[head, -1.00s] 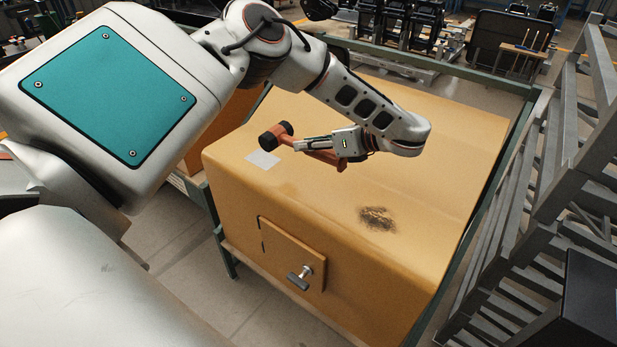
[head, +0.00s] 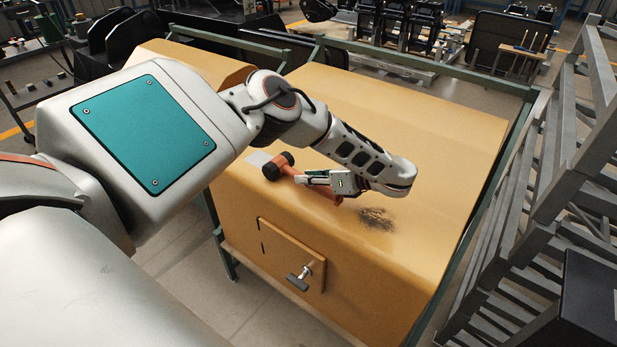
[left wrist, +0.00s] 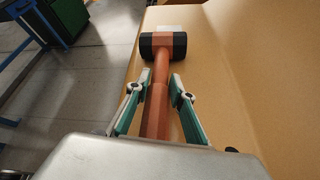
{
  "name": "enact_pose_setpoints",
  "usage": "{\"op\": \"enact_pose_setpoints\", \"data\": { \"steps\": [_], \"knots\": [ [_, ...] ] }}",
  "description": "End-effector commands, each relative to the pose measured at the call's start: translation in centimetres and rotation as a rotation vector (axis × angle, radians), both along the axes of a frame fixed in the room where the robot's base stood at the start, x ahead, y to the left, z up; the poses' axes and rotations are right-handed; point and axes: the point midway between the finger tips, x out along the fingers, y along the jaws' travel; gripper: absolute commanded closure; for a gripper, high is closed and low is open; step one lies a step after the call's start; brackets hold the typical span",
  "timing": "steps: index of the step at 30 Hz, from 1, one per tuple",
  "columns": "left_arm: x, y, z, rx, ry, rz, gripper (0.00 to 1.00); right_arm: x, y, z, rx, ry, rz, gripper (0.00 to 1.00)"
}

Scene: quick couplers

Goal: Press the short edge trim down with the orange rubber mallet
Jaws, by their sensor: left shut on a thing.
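The orange rubber mallet (head: 276,167) has black head ends and an orange handle. My left gripper (head: 312,178) is shut on its handle above the yellow housing. In the left wrist view the mallet (left wrist: 163,60) points away from me, its handle between the two fingers of the gripper (left wrist: 158,84). I cannot surely make out the short edge trim. A short dark strip (head: 262,248) shows at the left edge of the small front door. A pale rectangular patch (head: 257,158) lies on the housing top beside the mallet head. My right gripper is not in view.
The yellow housing (head: 420,140) stands in a dark green frame (head: 515,175). A dark scuff (head: 376,218) marks its top near the front edge. The small door has a T-shaped handle (head: 300,278). Grey racks (head: 560,180) stand close on the right.

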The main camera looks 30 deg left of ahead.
Motion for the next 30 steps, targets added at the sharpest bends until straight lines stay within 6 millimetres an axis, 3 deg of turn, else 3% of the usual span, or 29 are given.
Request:
{"op": "enact_pose_setpoints", "data": {
  "steps": [1, 2, 3, 13, 18, 30],
  "knots": [
    [-0.2, 0.0, -0.3, -0.001, 0.004, 0.004, 1.0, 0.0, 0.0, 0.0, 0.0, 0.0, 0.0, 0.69],
    [-0.3, 0.0, -0.4, -0.003, 0.007, 0.005, 0.7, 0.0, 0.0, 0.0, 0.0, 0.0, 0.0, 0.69],
    [-0.3, 0.0, -0.4, -0.002, 0.007, 0.004, 0.61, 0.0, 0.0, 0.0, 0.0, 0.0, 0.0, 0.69],
    [-0.2, 0.0, -0.2, -0.002, 0.004, 0.003, 0.61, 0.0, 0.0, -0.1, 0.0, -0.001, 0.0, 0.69],
    [-0.2, 0.0, -1.0, -0.002, 0.004, 0.003, 0.61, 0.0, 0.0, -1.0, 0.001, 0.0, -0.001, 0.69],
    [-0.3, -5.5, 3.1, 0.0, 0.002, 0.0, 0.61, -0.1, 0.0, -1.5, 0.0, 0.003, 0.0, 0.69]
  ]
}}
